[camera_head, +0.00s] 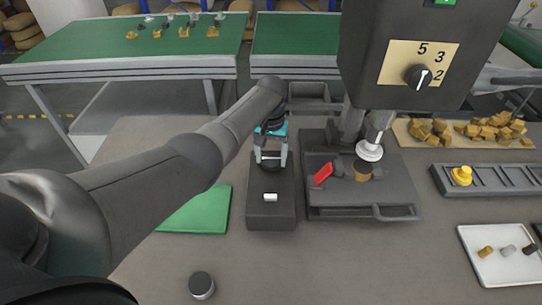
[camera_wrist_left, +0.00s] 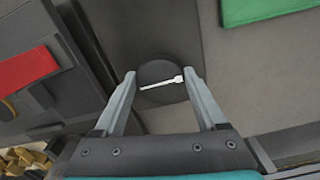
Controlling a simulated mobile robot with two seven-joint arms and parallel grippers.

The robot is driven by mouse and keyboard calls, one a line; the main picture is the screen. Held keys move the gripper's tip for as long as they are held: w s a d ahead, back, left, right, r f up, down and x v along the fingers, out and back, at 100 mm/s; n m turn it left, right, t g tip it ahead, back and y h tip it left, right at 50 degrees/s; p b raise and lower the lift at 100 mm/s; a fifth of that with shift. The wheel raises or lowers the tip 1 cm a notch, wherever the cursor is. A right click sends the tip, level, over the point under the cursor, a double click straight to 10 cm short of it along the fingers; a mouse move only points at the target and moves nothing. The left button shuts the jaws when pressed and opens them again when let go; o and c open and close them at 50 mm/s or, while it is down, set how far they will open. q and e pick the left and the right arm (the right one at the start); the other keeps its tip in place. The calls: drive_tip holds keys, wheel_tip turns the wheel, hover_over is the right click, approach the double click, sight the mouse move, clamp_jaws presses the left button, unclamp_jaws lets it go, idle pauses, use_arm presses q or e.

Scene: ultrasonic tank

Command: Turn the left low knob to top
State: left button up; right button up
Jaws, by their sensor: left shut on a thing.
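The left low knob (camera_wrist_left: 160,72) is a dark round dial with a white pointer line, on top of a dark box (camera_head: 270,212). In the left wrist view the pointer lies nearly level, its wider end to the right, towards the green mat's side. My left gripper (camera_wrist_left: 160,80) has one finger on each side of the knob and is shut on it. In the head view my left gripper (camera_head: 270,158) reaches down onto the far part of the box, and its fingers partly hide the knob (camera_head: 271,168). My right gripper is not in view.
Right of the box stands a press with a red piece (camera_head: 323,174) on its base and an upper dial (camera_head: 418,76). A green mat (camera_head: 198,209) lies left of the box. A small dark cylinder (camera_head: 201,285) stands in front. A white tray (camera_head: 487,273) is at right.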

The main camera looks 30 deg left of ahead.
use_arm(q)
drive_tip(key=shift+c, duration=0.8)
